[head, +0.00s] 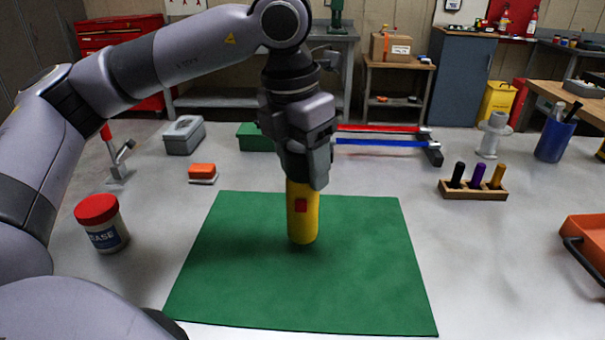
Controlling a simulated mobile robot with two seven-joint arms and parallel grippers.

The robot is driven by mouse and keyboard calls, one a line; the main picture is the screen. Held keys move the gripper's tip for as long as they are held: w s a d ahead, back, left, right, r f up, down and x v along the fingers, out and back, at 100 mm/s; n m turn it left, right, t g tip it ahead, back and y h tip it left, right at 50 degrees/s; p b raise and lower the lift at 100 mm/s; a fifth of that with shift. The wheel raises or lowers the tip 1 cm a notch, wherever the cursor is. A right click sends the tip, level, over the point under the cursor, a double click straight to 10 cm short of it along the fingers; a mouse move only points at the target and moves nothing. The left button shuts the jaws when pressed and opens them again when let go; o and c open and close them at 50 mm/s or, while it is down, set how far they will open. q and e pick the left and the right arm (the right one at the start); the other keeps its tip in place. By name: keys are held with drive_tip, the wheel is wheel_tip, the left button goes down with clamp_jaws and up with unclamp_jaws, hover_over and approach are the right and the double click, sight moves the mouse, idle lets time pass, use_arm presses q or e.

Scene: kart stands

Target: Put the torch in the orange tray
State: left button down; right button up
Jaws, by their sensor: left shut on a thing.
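The torch (303,222) is a yellow cylinder with a red square on its side. My left gripper (305,184) is shut on its upper part and holds it upright over the green mat (345,290). A dark shadow lies by its lower end; I cannot tell if it touches the mat. The orange tray (585,240) is at the right edge of the view, partly cut off, with a dark handle on its near side. My right gripper is not in view.
A red-lidded jar (103,225) stands left of the mat. A wooden holder with several handles (473,190), a blue cup (553,140) and a grey spool (492,136) stand at the right. Red and blue clamps (385,142) lie behind. The table between mat and tray is clear.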

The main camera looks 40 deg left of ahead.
use_arm(q)
wheel_tip(320, 180, up, 18)
drive_tip(key=p, duration=0.3)
drive_tip(key=shift+f+p, duration=0.25)
drive_tip(key=shift+p, duration=0.15)
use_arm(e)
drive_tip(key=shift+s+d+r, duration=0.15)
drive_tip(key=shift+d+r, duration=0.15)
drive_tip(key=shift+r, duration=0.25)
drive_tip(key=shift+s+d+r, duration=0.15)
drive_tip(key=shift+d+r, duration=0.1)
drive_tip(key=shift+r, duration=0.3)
use_arm(q)
drive_tip(key=shift+d, duration=0.1)
